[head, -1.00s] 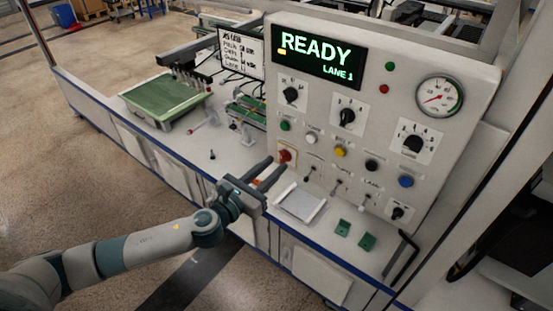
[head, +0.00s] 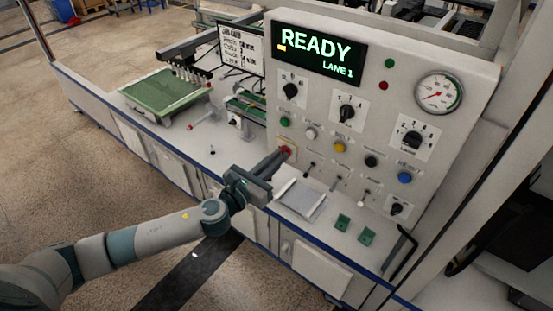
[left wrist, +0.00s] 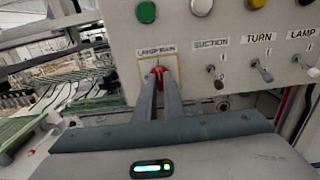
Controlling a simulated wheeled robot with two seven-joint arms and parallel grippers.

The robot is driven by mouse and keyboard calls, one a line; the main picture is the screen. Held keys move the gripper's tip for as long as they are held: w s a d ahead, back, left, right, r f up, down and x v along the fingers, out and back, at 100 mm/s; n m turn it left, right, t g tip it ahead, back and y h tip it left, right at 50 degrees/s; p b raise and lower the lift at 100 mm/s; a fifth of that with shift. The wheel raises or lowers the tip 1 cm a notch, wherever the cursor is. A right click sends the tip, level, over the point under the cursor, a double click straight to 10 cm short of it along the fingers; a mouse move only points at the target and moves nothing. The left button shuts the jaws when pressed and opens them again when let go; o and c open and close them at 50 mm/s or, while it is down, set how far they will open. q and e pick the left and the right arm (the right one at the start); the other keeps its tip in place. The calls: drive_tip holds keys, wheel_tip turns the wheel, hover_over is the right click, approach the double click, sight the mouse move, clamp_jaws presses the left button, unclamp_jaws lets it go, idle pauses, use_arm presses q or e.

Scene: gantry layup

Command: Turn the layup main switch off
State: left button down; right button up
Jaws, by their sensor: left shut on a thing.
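The layup main switch is a red knob (head: 287,150) on a yellow-edged plate at the lower left of the control panel (head: 462,165). In the left wrist view the red knob (left wrist: 158,70) shows under a label that appears to read LAYUP MAIN. My left gripper (head: 281,158) reaches it from the lower left. In the left wrist view the two fingers of my left gripper (left wrist: 159,83) are shut on the knob, one on each side. The fingers hide part of the knob, so I cannot tell its turn angle. My right gripper is not in view.
Toggle levers labelled SUCTION (left wrist: 214,76), TURN (left wrist: 261,70) and LAMP (left wrist: 307,66) sit right of the knob. Green (head: 285,122) and white (head: 311,132) buttons are above. A display (head: 318,55) reads READY, LANE 1. A pale tray (head: 301,199) lies below the panel.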

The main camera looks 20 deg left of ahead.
use_arm(q)
drive_tip(key=shift+n, duration=0.4)
drive_tip(key=shift+a+n+p, duration=0.1)
drive_tip(key=shift+n+p, duration=0.5)
drive_tip(key=shift+n, duration=8)
drive_tip(key=c, duration=1.9)
unclamp_jaws()
drive_tip(key=shift+o, duration=0.2)
drive_tip(key=shift+f, duration=0.1)
